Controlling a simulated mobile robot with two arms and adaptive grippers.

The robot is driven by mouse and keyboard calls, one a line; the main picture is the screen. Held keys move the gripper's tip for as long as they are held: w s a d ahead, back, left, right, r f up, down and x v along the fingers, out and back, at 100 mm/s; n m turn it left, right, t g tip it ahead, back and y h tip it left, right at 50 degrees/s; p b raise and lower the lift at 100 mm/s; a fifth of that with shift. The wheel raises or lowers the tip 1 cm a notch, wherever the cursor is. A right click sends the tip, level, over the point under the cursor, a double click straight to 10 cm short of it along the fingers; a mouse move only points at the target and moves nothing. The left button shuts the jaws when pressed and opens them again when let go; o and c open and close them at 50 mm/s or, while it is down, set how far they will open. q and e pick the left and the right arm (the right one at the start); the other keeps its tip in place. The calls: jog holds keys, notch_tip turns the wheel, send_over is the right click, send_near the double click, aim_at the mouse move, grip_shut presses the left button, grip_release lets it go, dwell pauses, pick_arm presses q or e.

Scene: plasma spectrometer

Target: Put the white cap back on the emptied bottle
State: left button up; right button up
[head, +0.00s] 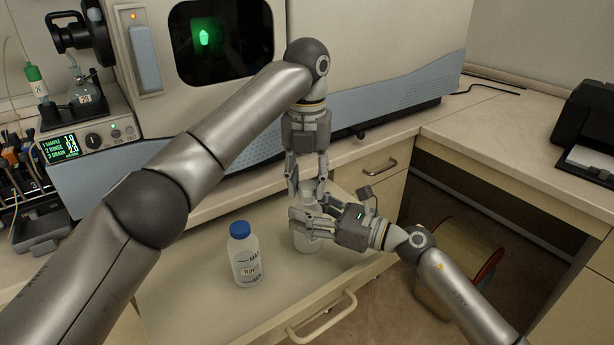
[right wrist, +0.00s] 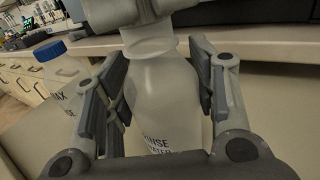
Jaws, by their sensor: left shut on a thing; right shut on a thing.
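The emptied bottle (head: 306,243) is pale and stands upright in the open drawer. In the right wrist view the bottle (right wrist: 165,105) shows a label reading RINSE, partly hidden. My right gripper (head: 304,220) comes from the right and is shut around its upper body, one finger on each side. My left gripper (head: 307,188) points straight down over the bottle's neck and is shut on the white cap, which its fingers mostly hide. In the right wrist view my left gripper fills the top, right over the neck. I cannot tell whether cap and neck touch.
A blue-capped bottle (head: 246,262) labelled RINSE stands in the drawer (head: 185,290), left of the held bottle. The spectrometer (head: 370,50) stands on the counter behind. A small device with a green display (head: 62,148) is at the left, a black printer (head: 590,130) at the right.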

pick_arm(q)
jog(key=shift+f, duration=0.55)
dwell(0.4)
jog(key=shift+m, duration=1.7)
jog(key=o, duration=0.7)
jog(key=shift+c, duration=0.2)
jog(key=shift+r, duration=0.1)
jog(key=shift+r, duration=2.2)
